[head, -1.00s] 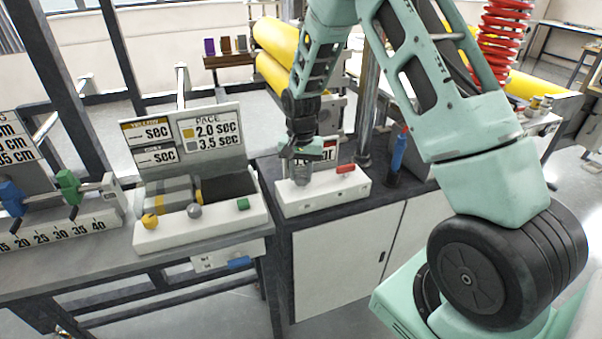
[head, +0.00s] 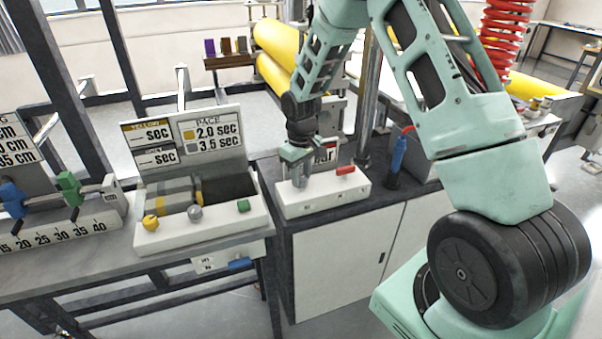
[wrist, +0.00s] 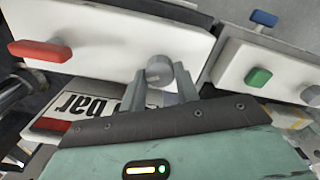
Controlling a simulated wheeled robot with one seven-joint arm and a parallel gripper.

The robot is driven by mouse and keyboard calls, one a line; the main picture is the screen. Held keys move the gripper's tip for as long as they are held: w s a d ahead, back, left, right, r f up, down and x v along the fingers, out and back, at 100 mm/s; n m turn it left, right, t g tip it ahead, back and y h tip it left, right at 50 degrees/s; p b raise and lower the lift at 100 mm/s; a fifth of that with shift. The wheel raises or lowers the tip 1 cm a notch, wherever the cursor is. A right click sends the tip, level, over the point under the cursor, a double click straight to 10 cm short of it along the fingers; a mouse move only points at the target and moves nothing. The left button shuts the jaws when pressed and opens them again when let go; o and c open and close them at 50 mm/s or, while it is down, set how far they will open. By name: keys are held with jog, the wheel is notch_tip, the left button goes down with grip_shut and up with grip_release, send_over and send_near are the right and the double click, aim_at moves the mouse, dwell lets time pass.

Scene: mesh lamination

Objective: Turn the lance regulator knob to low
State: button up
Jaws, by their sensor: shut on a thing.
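The lance regulator knob (wrist: 159,70) is a grey round knob on the white control box (head: 318,201). In the wrist view it sits between the two grey fingers of my gripper (wrist: 168,78), which are shut on it. In the head view my gripper (head: 300,178) points down at the left part of the white box and hides the knob. A sign with "bar" on it (wrist: 72,104) stands behind the box and is partly covered by my gripper. The knob's setting marks cannot be read.
A red lever (head: 346,170) is on the same box, right of my gripper. A blue bottle-like tool (head: 398,155) stands further right. To the left is a panel with a yellow knob (head: 150,221), a grey knob (head: 195,212) and a green button (head: 243,206).

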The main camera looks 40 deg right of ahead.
aim_at(301, 178)
jog(key=n+p, duration=0.1)
jog(key=n, duration=0.5)
jog(key=shift+r+p, duration=0.1)
jog(key=shift+p, duration=0.25)
jog(key=n+p, duration=0.2)
jog(key=n, duration=0.4)
jog(key=shift+n, duration=0.3)
jog(key=o, duration=1)
notch_tip(301, 178, up, 17)
jog(key=shift+r+b, duration=0.15)
jog(key=shift+b, duration=0.85)
